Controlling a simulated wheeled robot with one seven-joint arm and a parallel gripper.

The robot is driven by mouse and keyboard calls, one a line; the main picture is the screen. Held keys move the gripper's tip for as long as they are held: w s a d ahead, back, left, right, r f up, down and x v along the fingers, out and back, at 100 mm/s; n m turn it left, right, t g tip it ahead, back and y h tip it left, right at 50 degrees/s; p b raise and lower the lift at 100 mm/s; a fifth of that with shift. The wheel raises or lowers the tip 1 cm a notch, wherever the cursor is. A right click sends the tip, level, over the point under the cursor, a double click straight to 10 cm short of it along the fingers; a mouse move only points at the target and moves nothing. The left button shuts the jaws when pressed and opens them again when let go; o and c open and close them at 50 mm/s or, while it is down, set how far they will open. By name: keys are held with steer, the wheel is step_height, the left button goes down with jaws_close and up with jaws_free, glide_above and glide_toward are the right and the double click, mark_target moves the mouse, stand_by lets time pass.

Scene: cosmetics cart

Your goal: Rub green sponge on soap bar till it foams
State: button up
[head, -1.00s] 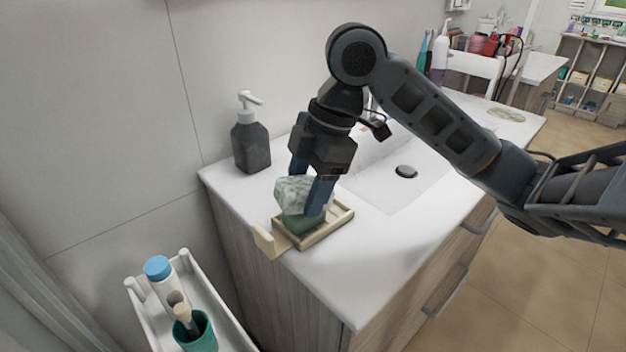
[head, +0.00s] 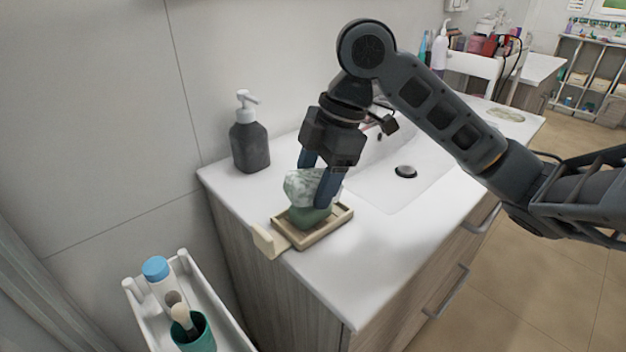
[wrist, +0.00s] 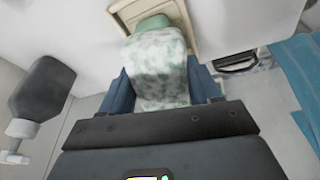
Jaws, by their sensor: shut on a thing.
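My gripper (head: 316,180) is shut on the sponge (head: 306,188), a block mottled white and pale green, as if coated with foam. The sponge also shows between my blue fingers in the wrist view (wrist: 158,72). Under it is a smooth green soap bar (head: 308,216) in a beige tray (head: 322,234) at the counter's front left corner. The sponge appears to touch the top of the soap, though the contact is partly hidden. In the wrist view the soap's end (wrist: 153,24) shows beyond the sponge, inside the tray rim (wrist: 180,14).
A dark soap dispenser (head: 250,145) stands behind left, by the wall. A sink basin with a black drain (head: 405,171) lies to the right. A white cart (head: 225,318) with a blue-capped bottle (head: 157,270) and a teal cup (head: 202,340) stands at lower left.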

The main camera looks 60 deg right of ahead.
steer(key=shift+w+a, duration=0.2)
steer(key=shift+a, duration=0.45)
steer(key=shift+w+a, duration=0.15)
steer(key=shift+a, duration=0.45)
steer(key=shift+s+d, duration=0.2)
steer(key=shift+d, duration=0.5)
steer(key=shift+s+d, duration=0.2)
steer(key=shift+d, duration=0.45)
steer(key=shift+w+a, duration=0.2)
steer(key=shift+a, duration=0.5)
steer(key=shift+w+a, duration=0.2)
steer(key=shift+a, duration=0.45)
steer(key=shift+f, duration=0.1)
steer(key=shift+d, duration=0.1)
steer(key=shift+s+d+b, duration=0.2)
steer(key=shift+d+b, duration=0.05)
steer(key=shift+d, duration=0.4)
steer(key=shift+s+d+b, duration=0.2)
steer(key=shift+d, duration=0.4)
steer(key=shift+w+a, duration=0.2)
steer(key=shift+a, duration=0.5)
steer(key=shift+w+a, duration=0.2)
steer(key=shift+a, duration=0.45)
steer(key=shift+s+d, duration=0.2)
steer(key=shift+d, duration=0.5)
steer(key=shift+s+d, duration=0.2)
steer(key=shift+d, duration=0.45)
steer(key=shift+r+p, duration=2.65)
steer(key=shift+r, duration=0.95)
